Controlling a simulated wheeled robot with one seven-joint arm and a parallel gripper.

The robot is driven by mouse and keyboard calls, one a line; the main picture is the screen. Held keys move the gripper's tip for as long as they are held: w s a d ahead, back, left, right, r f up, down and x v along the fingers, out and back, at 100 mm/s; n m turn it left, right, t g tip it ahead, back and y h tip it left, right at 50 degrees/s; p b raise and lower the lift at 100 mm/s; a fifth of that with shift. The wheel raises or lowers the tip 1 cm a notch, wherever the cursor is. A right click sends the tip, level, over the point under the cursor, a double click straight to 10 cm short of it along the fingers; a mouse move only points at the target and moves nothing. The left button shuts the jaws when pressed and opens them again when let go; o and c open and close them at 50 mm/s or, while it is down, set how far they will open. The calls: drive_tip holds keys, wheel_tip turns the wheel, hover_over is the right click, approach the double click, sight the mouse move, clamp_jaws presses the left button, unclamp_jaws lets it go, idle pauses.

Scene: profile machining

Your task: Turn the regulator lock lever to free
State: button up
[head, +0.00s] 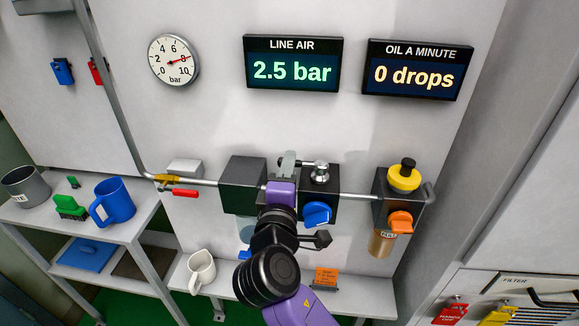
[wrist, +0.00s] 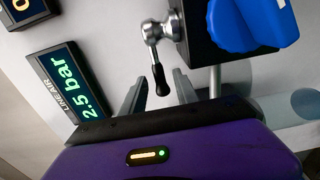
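The regulator is a dark block (head: 331,186) on the wall pipe, with a blue knob (head: 317,214) on its front and a silver fitting (head: 320,172) on top. The blue knob (wrist: 248,22) is large in the wrist view. The lock lever (wrist: 153,38) is a silver arm with a black grip (wrist: 160,82). My gripper (head: 287,162) is at the regulator's left side. In the wrist view, my gripper (wrist: 158,90) is open, with one finger on each side of the black grip. Gaps show, so it looks unclamped. The lever is mostly hidden in the head view.
A display (head: 292,64) reads 2.5 bar and another (head: 414,70) reads 0 drops. A dark box (head: 241,180) is left of my gripper; a yellow-knobbed unit (head: 403,178) is to the right.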

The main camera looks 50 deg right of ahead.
drive_tip(key=shift+d, duration=0.1)
clamp_jaws()
idle(1.4)
